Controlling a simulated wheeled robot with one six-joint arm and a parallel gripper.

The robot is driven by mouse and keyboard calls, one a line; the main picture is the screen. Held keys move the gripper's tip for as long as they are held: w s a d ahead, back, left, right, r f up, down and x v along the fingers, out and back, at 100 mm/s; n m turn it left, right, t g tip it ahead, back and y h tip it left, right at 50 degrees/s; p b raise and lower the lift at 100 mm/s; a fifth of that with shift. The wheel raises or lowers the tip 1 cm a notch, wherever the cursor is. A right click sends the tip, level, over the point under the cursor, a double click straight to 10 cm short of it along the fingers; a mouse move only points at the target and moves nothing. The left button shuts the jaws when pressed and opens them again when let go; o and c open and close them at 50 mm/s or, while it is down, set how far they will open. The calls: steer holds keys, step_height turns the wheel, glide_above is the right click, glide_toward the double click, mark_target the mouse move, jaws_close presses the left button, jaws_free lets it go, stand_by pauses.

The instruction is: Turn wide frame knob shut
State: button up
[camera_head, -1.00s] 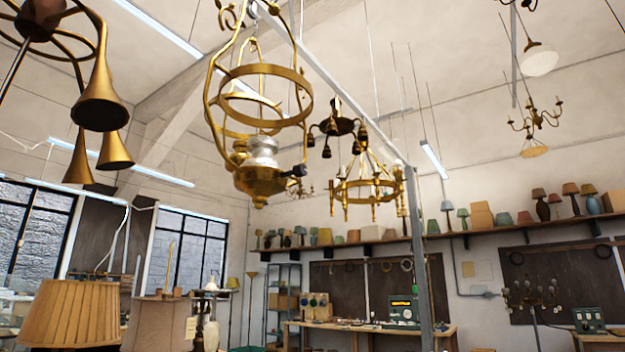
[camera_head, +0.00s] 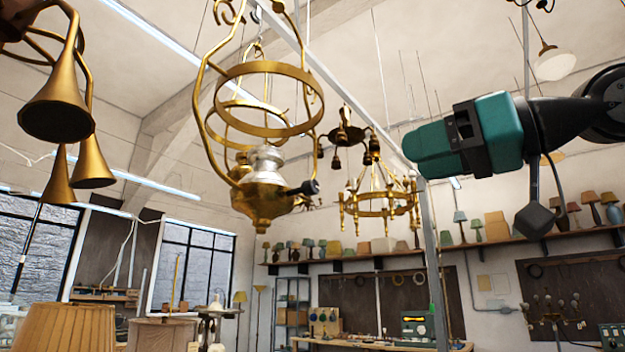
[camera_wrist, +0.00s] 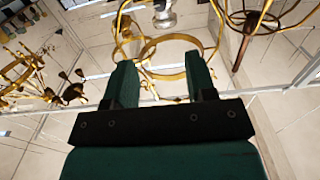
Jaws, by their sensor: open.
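A brass lamp with a wide ring frame (camera_head: 268,131) hangs left of centre in the head view. Below the ring sits its brass burner body (camera_head: 262,200) with a silvery top. A dark knob (camera_head: 310,187) sticks out from the body's right side. How far the knob is turned cannot be told. My gripper (camera_head: 412,145) is to the right of the lamp, apart from the knob, its teal jaws pointing left. In the wrist view its two green fingers (camera_wrist: 161,78) are spread with nothing between them. A brass ring (camera_wrist: 172,75) shows beyond them; the knob is not clear there.
A brass chandelier (camera_head: 378,211) hangs beyond, between lamp and gripper in the picture. Brass horn-shaped shades (camera_head: 62,105) hang at the left. A grey post (camera_head: 433,260) stands below my gripper in the picture. A pleated lampshade (camera_head: 68,328) is at lower left.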

mark_target(316, 184)
steer(key=p+x, duration=0.6)
steer(key=x, duration=1)
steer(key=shift+w+a+r, duration=0.1)
steer(key=shift+a+r, duration=0.1)
steer(key=shift+w+a+f, duration=0.1)
steer(key=shift+w+a, duration=0.15)
steer(key=shift+a, duration=0.05)
steer(key=c, duration=0.9)
